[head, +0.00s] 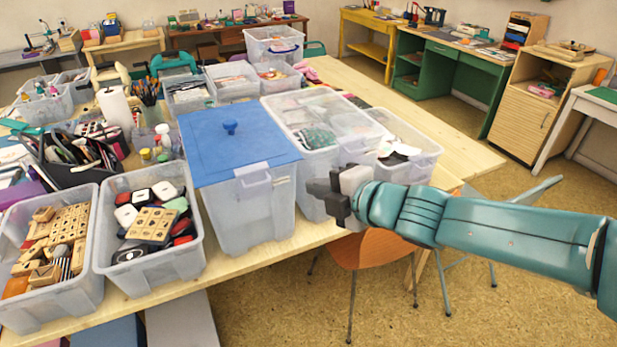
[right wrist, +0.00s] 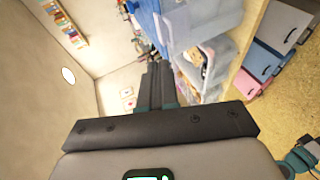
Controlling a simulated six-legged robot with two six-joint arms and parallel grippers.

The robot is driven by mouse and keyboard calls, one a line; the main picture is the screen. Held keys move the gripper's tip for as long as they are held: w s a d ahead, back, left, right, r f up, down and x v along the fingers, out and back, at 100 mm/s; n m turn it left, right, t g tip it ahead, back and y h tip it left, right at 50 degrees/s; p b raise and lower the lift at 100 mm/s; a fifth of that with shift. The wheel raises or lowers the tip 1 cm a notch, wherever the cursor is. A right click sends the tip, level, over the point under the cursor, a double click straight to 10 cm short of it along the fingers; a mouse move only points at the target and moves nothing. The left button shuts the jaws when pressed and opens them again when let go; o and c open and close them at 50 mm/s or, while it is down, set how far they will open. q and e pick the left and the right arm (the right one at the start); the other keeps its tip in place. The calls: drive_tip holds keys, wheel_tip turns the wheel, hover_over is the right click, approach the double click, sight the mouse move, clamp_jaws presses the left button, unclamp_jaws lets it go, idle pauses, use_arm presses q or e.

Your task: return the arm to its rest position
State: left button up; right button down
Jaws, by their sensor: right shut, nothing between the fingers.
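My right arm reaches in from the right in the head view. My right gripper (head: 328,194) is shut and empty, in the air in front of the clear bins at the table's front edge. It also shows in the right wrist view (right wrist: 158,72), with its dark fingers together. A clear bin with a blue lid (head: 237,147) stands just left of it. An open bin of inkpads (head: 180,266) stands on the table at the front left, and a bin of wooden stamps (head: 84,291) is left of that. My left gripper is not in view.
An orange chair (head: 378,250) stands below my right arm, close to the table (head: 464,158). More clear bins (head: 405,138) with lids or contents fill the table behind the gripper. The floor (head: 480,310) at the front right is mostly open.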

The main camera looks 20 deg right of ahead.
drive_tip(key=s+a+f+m+g, duration=0.1)
drive_tip(key=a+f+m+g, duration=0.2)
drive_tip(key=f, duration=1)
drive_tip(key=s+a+f+m+g, duration=0.15)
drive_tip(key=a+f+g, duration=0.25)
drive_tip(key=f, duration=1)
drive_tip(key=s+a+f+m+g, duration=0.2)
drive_tip(key=s+f+m+g, duration=0.3)
drive_tip(key=s+f+m, duration=1.2)
drive_tip(key=shift+s+a+m+g+h, duration=0.35)
drive_tip(key=shift+s+m, duration=0.2)
drive_tip(key=shift+s, duration=0.2)
drive_tip(key=shift+f, duration=0.1)
